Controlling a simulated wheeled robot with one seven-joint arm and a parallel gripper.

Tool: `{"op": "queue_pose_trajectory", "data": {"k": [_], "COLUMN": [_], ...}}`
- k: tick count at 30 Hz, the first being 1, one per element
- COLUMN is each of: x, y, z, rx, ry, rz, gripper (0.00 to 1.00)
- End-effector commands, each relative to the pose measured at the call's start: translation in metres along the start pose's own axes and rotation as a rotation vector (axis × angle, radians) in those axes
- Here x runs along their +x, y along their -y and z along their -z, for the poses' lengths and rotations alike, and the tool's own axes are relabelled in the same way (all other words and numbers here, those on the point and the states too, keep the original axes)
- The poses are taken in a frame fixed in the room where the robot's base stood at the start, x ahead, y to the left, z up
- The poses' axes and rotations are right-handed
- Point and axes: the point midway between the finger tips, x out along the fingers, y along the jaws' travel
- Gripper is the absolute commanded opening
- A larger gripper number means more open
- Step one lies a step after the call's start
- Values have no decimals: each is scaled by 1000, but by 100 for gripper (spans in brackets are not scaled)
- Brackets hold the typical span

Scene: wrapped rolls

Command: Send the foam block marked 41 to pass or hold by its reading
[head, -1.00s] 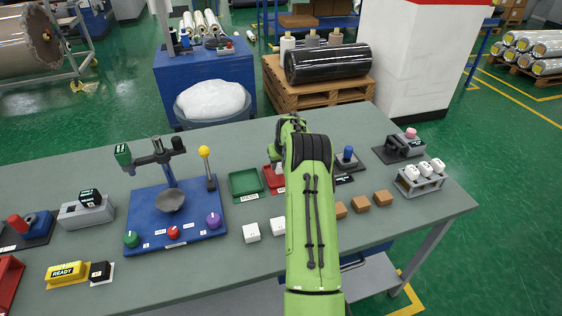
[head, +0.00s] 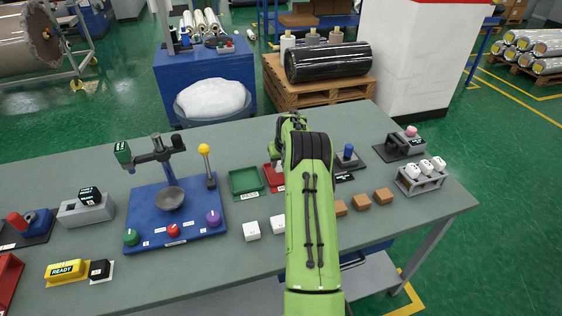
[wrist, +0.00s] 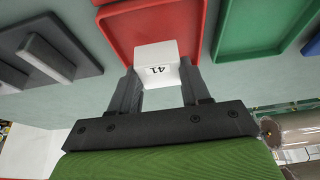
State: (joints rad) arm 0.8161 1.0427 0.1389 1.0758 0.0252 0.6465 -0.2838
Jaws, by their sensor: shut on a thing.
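My gripper (wrist: 159,74) is shut on the white foam block (wrist: 154,50), whose face reads 41 upside down in the wrist view. The block overlaps the near edge of a red tray (wrist: 113,30) in that view; whether it touches the tray cannot be told. In the head view the red tray (head: 270,180) is partly hidden behind my green arm. A green tray (head: 246,181) labelled PASS stands just left of it, and it also shows in the wrist view (wrist: 248,56). The red tray's label is not readable.
A blue test stand (head: 150,215) with a cup, knobs and a yellow-topped lever stands to the left. Two white blocks (head: 251,231) and brown blocks (head: 384,196) lie along the near side. A dark fixture with a blue knob (head: 348,153) is right of my arm.

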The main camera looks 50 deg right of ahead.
Motion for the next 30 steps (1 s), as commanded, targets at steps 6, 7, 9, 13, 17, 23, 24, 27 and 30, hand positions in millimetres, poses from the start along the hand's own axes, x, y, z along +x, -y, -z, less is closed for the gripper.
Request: {"op": "queue_pose_trajectory", "data": {"k": [6,7,9,13,17,23,24,27,30], "x": [2,3,6,12,17,26,26,26,26], "y": [0,0,0,0,0,0,0,0,0], "z": [-1,-1,-2,-5,-7,-10,-11,-11,-10], "rx": [0,0,0,0,0,0,0,0,0], "ry": [0,0,0,0,0,0,0,0,0], "rz": [0,0,0,0,0,0,0,0,0], "gripper": [13,13,13,13,13,13,13,13,13]}}
